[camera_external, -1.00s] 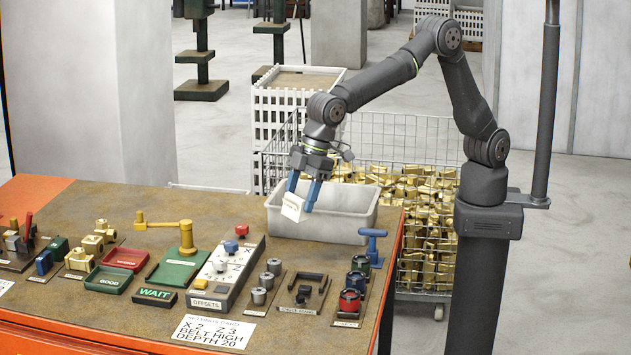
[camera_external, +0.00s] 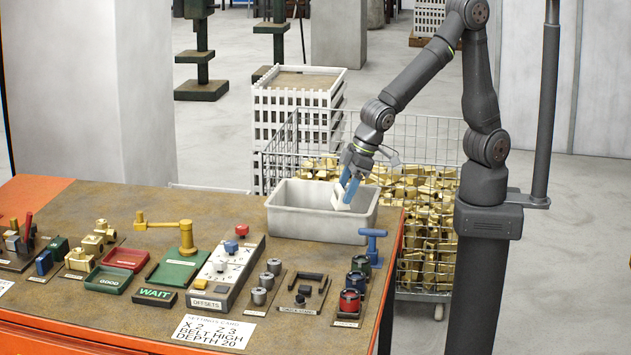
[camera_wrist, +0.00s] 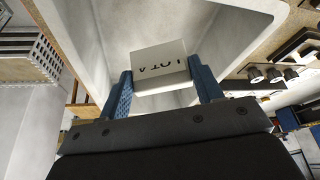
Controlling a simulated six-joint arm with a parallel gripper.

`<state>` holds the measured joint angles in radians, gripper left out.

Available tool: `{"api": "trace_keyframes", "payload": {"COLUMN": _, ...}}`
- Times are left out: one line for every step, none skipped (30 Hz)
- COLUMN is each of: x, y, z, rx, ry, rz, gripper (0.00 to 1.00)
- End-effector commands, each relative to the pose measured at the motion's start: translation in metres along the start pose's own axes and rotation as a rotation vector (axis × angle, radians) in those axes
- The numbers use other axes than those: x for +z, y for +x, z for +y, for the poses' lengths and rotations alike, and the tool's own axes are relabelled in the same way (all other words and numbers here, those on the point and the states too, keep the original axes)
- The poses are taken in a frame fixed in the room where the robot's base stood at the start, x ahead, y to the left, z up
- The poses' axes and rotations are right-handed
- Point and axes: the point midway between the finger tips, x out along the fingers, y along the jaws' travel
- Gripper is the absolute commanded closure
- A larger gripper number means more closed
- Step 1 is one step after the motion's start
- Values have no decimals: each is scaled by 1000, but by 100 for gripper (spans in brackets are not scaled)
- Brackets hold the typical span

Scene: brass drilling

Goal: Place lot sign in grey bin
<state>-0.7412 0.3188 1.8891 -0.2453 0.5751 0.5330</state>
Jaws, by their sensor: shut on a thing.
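In the external view, the sign (camera_external: 341,197) and my gripper (camera_external: 346,190) are at the right part of the grey bin's opening, with the sign's lower part at about rim height or just inside. The grey bin (camera_external: 310,226) is a pale rectangular tub at the back right of the bench. In the wrist view its wall (camera_wrist: 245,50) surrounds the sign. Whether the sign touches the bin floor cannot be told.
A blue T-handle (camera_external: 372,240) stands close to the bin's front right. The offsets panel (camera_external: 226,272), green and red trays and several small parts sit in front of the bin. A wire cage of brass pieces (camera_external: 420,205) stands behind the bench, near my arm.

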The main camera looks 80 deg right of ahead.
Motion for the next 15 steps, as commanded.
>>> {"api": "trace_keyframes", "payload": {"x": 4, "y": 8, "z": 0, "rx": 1, "ry": -1, "rz": -3, "gripper": 64}}
{"api": "trace_keyframes", "payload": {"x": 6, "y": 12, "z": 0, "rx": 1, "ry": -1, "rz": -3, "gripper": 64}}
{"api": "trace_keyframes", "payload": {"x": 7, "y": 16, "z": 0, "rx": 1, "ry": -1, "rz": -3, "gripper": 64}}
{"api": "trace_keyframes", "payload": {"x": 8, "y": 18, "z": 0, "rx": 0, "ry": -1, "rz": -1, "gripper": 64}}
{"api": "trace_keyframes", "payload": {"x": 8, "y": 20, "z": 0, "rx": 0, "ry": -1, "rz": -1, "gripper": 64}}
{"api": "trace_keyframes", "payload": {"x": 9, "y": 22, "z": 0, "rx": 0, "ry": -1, "rz": -1, "gripper": 64}}
{"api": "trace_keyframes", "payload": {"x": 10, "y": 24, "z": 0, "rx": 0, "ry": -1, "rz": -1, "gripper": 64}}
{"api": "trace_keyframes", "payload": {"x": 11, "y": 26, "z": 0, "rx": 0, "ry": -1, "rz": -1, "gripper": 64}}
{"api": "trace_keyframes", "payload": {"x": 13, "y": 30, "z": 0, "rx": 0, "ry": -1, "rz": -2, "gripper": 64}}
{"api": "trace_keyframes", "payload": {"x": 15, "y": 34, "z": 0, "rx": 0, "ry": -2, "rz": -3, "gripper": 64}}
{"api": "trace_keyframes", "payload": {"x": 16, "y": 38, "z": 0, "rx": 0, "ry": -2, "rz": -3, "gripper": 64}}
{"api": "trace_keyframes", "payload": {"x": 18, "y": 44, "z": 0, "rx": 0, "ry": -2, "rz": -3, "gripper": 64}}
{"api": "trace_keyframes", "payload": {"x": 20, "y": 48, "z": 0, "rx": 1, "ry": -2, "rz": -4, "gripper": 64}}
{"api": "trace_keyframes", "payload": {"x": 21, "y": 51, "z": 0, "rx": 1, "ry": -2, "rz": -3, "gripper": 64}}
{"api": "trace_keyframes", "payload": {"x": 22, "y": 54, "z": 0, "rx": 0, "ry": -2, "rz": -2, "gripper": 64}}
